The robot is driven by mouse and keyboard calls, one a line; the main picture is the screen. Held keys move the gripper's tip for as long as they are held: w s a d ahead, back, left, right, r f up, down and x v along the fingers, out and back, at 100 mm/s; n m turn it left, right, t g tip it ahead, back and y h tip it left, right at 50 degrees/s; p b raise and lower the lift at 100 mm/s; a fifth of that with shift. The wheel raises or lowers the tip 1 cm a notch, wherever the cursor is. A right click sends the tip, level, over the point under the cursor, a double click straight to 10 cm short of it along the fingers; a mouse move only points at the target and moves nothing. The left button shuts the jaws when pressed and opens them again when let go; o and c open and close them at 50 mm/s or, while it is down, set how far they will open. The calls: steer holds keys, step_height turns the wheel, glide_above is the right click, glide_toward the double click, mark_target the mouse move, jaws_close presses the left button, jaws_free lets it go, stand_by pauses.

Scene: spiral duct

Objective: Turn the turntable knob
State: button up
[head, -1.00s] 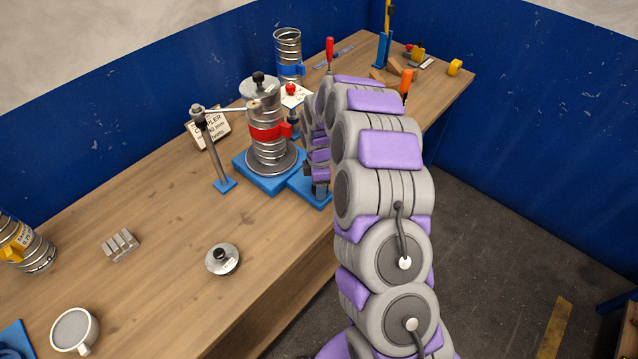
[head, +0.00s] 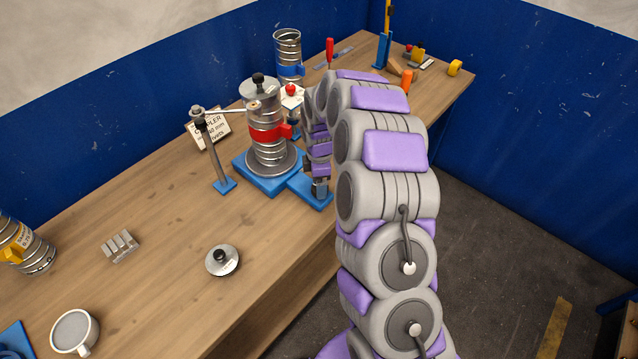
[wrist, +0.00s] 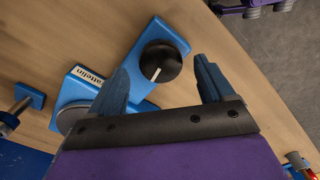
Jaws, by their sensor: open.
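The turntable knob (wrist: 160,62) is a round black knob with a white pointer line. It sits on a blue base block (wrist: 140,93), shown in the wrist view. My gripper (wrist: 168,78) is open, with its two blue-grey fingers apart and nothing between them. The knob shows beyond the fingertips, nearer the left finger; I cannot tell whether anything touches. In the head view my gripper (head: 319,190) is over the front blue block (head: 309,194) and hides the knob. The turntable (head: 272,161) carries a ribbed metal duct (head: 269,112) with a red clamp band (head: 268,133).
A metal post (head: 213,150) on a blue foot stands left of the turntable, its thin rod reaching toward the duct. A lidded disc (head: 222,260) and metal blocks (head: 120,245) lie on the wooden bench (head: 170,215).

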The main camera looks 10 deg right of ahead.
step_height(320, 180, up, 15)
steer(key=p, duration=0.1)
steer(key=shift+r, duration=0.1)
stand_by(0.6)
steer(key=s+a+r+m+b, duration=0.15)
steer(key=s+r+m, duration=0.3)
steer(key=s, duration=0.55)
steer(key=s+m+g+b, duration=0.1)
steer(key=s+m, duration=0.5)
steer(key=s, duration=1)
steer(key=s+d+f+m+b, duration=0.1)
steer(key=s+m, duration=0.5)
steer(key=s, duration=1)
steer(key=shift+d+f+g+b, duration=0.25)
steer(key=shift+g+b, duration=0.15)
steer(key=shift+b, duration=0.15)
steer(key=shift+m, duration=0.25)
